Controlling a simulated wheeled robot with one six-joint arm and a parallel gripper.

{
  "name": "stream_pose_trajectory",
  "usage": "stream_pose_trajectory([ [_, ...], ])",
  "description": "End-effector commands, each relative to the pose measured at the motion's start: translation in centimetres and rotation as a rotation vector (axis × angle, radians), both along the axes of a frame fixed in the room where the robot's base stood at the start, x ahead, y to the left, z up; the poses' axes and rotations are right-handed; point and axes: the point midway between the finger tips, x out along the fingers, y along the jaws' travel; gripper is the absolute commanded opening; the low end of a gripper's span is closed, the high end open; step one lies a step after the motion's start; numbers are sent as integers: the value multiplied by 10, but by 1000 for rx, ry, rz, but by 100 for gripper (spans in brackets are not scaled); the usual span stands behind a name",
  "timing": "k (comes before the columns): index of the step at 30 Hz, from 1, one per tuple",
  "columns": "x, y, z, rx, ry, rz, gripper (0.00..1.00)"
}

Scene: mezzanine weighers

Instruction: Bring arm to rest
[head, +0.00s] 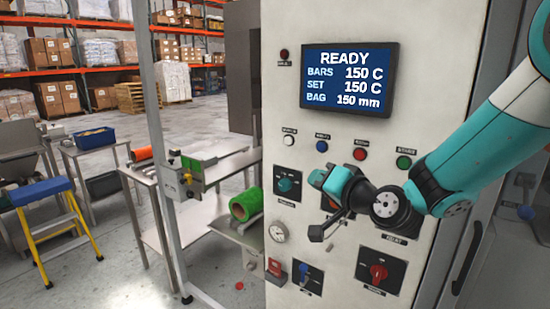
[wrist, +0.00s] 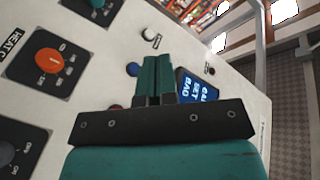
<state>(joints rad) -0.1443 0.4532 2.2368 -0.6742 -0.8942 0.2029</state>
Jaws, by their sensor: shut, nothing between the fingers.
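My gripper (wrist: 157,68) shows in the wrist view with its two dark teal fingers together and nothing between them. In the head view my arm comes in from the right, bent at the wrist, and its end hangs in front of the control cabinet (head: 300,140), over the middle of its panel. Whether it touches the panel cannot be told. The arm end hides part of the panel's controls. The screen (head: 349,79) reads READY, bars 150 C, set 150 C, bag 150 mm; part of it also shows beyond the fingers in the wrist view (wrist: 196,88).
A steel table (head: 200,163) and a yellow step stool (head: 55,222) stand left. Open floor lies behind.

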Motion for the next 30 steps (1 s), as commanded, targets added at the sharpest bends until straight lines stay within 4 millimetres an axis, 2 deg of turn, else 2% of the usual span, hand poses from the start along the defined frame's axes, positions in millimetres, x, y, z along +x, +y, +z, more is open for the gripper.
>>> stream_pose_trajectory([
  [3,-53,22,-15,-183,113,189,0],
  [7,-120,27,-35,-394,251,382,0],
  [12,-215,7,-64,-661,438,603,0],
  [15,-260,-12,-76,-784,534,698,0],
  [18,-293,-28,-84,-868,606,766,0],
  [22,-314,-41,-87,-922,659,809,0],
  [30,-318,-43,-87,-932,672,819,0],
])
